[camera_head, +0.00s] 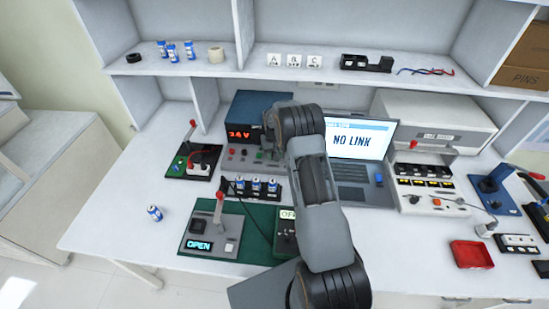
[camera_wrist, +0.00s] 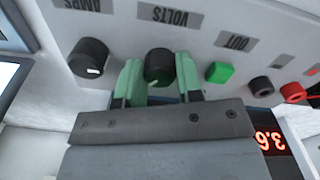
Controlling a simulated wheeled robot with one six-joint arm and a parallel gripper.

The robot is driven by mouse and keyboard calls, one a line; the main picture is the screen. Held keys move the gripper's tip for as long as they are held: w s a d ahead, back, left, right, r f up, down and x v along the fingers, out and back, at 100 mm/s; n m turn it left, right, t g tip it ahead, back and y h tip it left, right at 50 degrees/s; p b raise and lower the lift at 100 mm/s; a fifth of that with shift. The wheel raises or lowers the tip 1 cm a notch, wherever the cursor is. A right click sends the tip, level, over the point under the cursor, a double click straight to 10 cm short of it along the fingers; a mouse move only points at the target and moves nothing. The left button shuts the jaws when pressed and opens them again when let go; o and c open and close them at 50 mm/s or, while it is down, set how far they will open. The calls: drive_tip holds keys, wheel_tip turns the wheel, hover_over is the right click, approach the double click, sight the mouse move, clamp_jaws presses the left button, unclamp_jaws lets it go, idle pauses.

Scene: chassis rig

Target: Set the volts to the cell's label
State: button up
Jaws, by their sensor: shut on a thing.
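The blue power supply (camera_head: 250,107) stands at the back of the bench, with a red lit display (camera_head: 239,134) that seems to read 3.4 V. In the wrist view the upside-down display (camera_wrist: 269,141) is partly cut off and looks like 3.6. The black VOLTS knob (camera_wrist: 158,66) lies between the green fingertips of my gripper (camera_wrist: 159,80), which is shut on it. In the head view my arm hides most of this contact. A blue and white cell (camera_head: 155,213) lies on the bench at left, and several stand in a holder (camera_head: 257,194); their labels are too small to read.
The AMPS knob (camera_wrist: 88,57) and green OUT button (camera_wrist: 218,72) flank the held knob. A green mat (camera_head: 256,253) carries a device reading OPEN (camera_head: 198,245). A laptop (camera_head: 359,150) reads NO LINK. A red tray (camera_head: 471,254) sits at right. The bench's left front is mostly clear.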

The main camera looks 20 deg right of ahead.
drive_tip(key=shift+m+b, duration=0.7)
drive_tip(key=shift+m, duration=0.7)
drive_tip(key=o, duration=0.9)
wheel_tip(320, 180, up, 14)
drive_tip(key=p, duration=0.7)
drive_tip(key=shift+a, duration=0.15)
